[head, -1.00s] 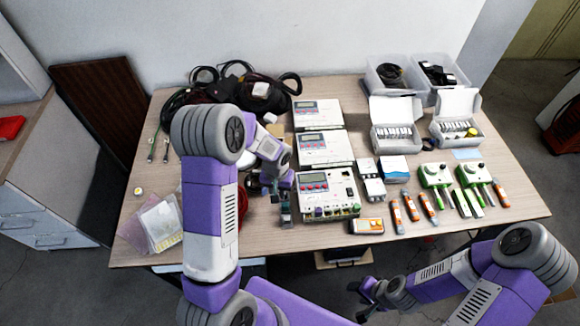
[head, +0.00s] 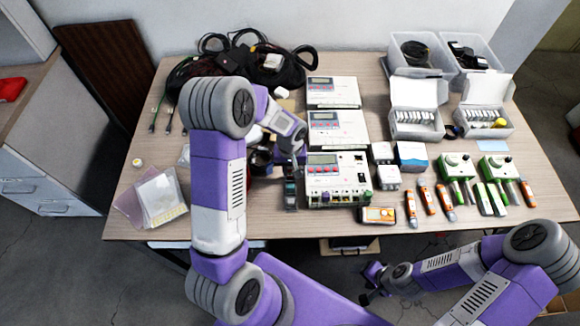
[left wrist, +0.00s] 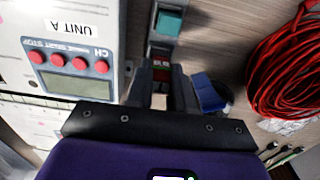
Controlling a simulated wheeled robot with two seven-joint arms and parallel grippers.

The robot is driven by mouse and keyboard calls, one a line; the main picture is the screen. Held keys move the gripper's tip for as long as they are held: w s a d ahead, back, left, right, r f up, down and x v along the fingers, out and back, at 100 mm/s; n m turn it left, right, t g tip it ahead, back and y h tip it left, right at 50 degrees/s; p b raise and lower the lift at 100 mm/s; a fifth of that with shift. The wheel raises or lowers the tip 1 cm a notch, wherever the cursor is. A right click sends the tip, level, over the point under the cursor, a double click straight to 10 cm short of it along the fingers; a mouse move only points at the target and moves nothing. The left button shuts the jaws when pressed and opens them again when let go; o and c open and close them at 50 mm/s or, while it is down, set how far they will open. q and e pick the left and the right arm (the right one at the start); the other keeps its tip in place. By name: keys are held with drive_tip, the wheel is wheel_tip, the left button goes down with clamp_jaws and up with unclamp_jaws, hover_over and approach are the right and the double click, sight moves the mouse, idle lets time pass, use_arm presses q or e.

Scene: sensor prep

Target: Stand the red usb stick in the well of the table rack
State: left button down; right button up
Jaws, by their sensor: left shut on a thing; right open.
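My left gripper (head: 289,172) reaches down beside the front unit on the table. In the left wrist view its fingers (left wrist: 160,92) are shut on a small red piece (left wrist: 161,75), which looks like the red usb stick; the fingers hide most of it. A narrow grey rack-like piece with a teal block (left wrist: 168,22) lies just beyond the fingertips; the teal piece also shows in the head view (head: 290,190). I cannot make out the well or tell whether the stick touches the rack. My right gripper (head: 371,284) is open and empty, in front of the table edge.
The white unit (head: 337,190) with a screen stands close to the right of my left gripper. A red cable coil (left wrist: 285,75) and a blue item (left wrist: 207,93) lie on its other side. Thin clear sleeves (head: 160,198) lie at the table's left.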

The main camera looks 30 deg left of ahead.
use_arm(q)
drive_tip(key=shift+r, duration=0.2)
drive_tip(key=shift+f+b, duration=1.25)
drive_tip(key=shift+f, duration=0.05)
idle(3.7)
drive_tip(key=c, duration=0.9)
unclamp_jaws()
drive_tip(key=shift+o, duration=0.3)
drive_tip(key=shift+o, duration=0.5)
drive_tip(key=shift+r, duration=0.15)
drive_tip(key=shift+r+p, duration=2.6)
drive_tip(key=shift+r, duration=0.8)
